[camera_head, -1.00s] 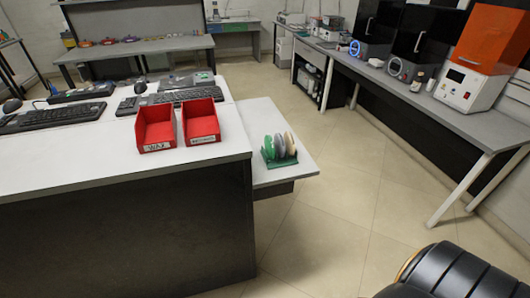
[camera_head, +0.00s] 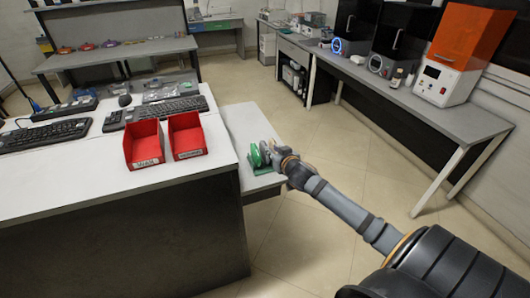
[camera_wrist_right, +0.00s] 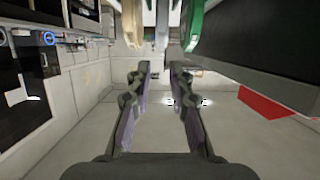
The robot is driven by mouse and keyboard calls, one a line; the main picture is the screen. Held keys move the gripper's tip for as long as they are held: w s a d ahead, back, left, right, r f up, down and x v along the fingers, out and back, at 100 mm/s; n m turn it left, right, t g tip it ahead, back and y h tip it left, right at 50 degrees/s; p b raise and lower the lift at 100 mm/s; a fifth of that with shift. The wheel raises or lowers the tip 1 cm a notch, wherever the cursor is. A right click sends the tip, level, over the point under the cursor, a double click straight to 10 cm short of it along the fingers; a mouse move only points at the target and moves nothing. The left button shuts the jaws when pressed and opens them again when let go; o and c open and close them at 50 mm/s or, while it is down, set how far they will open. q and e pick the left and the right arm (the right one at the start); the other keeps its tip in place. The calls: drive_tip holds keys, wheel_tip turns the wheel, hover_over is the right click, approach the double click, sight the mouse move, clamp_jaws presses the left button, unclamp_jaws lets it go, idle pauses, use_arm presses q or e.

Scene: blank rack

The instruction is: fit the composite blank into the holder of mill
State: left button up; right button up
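A green rack (camera_head: 262,170) stands on the low grey side table, with upright discs in it. In the right wrist view a tan disc (camera_wrist_right: 132,22), a grey disc (camera_wrist_right: 162,24) and a green disc (camera_wrist_right: 194,24) stand in a row at the top. I cannot tell which one is the composite blank. My right gripper (camera_wrist_right: 159,68) is open and empty, its fingers spread just short of the discs, with the grey one lined up with the gap. In the head view my right gripper (camera_head: 278,156) partly hides the discs. My left gripper is not in view. No mill holder can be made out.
Two red bins (camera_head: 144,146) (camera_head: 186,137) and keyboards sit on the white desk. Black-fronted machines (camera_head: 399,32) and an orange-lidded machine (camera_head: 470,42) stand on the right-hand bench (camera_head: 428,110). The tiled floor between is open.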

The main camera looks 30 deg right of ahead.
sight(265, 144)
drive_tip(key=x, duration=0.4)
drive_tip(key=shift+a, duration=0.2)
drive_tip(key=shift+p+x, duration=0.6)
drive_tip(key=shift+x, duration=2.15)
drive_tip(key=shift+s, duration=0.2)
clamp_jaws()
